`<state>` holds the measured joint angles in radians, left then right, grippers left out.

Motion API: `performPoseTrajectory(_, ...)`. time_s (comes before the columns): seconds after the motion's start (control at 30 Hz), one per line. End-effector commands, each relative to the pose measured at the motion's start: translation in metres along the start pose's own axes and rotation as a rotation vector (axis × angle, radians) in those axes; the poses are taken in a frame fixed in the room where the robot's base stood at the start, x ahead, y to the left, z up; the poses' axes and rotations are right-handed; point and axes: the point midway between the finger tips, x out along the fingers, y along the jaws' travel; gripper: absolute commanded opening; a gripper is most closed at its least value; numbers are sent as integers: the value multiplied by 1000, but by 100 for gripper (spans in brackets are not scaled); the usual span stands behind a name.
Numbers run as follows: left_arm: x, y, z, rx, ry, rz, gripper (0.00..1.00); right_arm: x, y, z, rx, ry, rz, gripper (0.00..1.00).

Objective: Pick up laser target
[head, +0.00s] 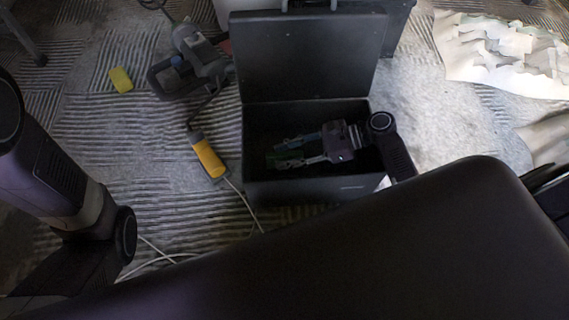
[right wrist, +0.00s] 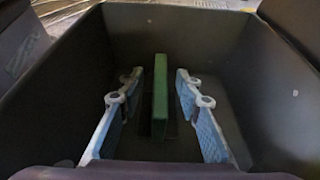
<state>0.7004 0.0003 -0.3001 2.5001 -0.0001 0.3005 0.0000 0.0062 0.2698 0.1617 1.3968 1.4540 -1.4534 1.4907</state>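The laser target looks to be a thin green plate (right wrist: 160,98) standing on edge inside the dark box in the right wrist view. In the head view it shows as a dim green patch (head: 274,161) at the fingertips. My right gripper (head: 282,154) reaches into the box from the right. It is open, with its two blue-padded fingers (right wrist: 159,92) on either side of the plate. Gaps show between the plate and both fingers. My left gripper is not in view; only parts of my left arm show at the left.
The dark box (head: 300,190) has its lid (head: 308,55) raised at the back, and its walls surround my right gripper. A power tool (head: 195,62), a yellow-orange cylinder (head: 208,158), a yellow block (head: 121,80) and a pale cable (head: 242,198) lie left of it. Crumpled sheets (head: 490,50) lie right.

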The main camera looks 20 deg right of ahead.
Motion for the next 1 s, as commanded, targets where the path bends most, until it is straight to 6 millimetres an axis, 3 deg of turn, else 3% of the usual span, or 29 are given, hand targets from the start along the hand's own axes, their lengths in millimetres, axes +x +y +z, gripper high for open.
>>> performPoseTrajectory(0.2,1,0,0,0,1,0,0,0,0,1,0,1,-1,32)
performPoseTrajectory(0.5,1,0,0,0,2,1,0,0,0,1,0,1,-1,0)
performPoseTrajectory(1.0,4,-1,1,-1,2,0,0,-2,0,5,-1,0,-1,0)
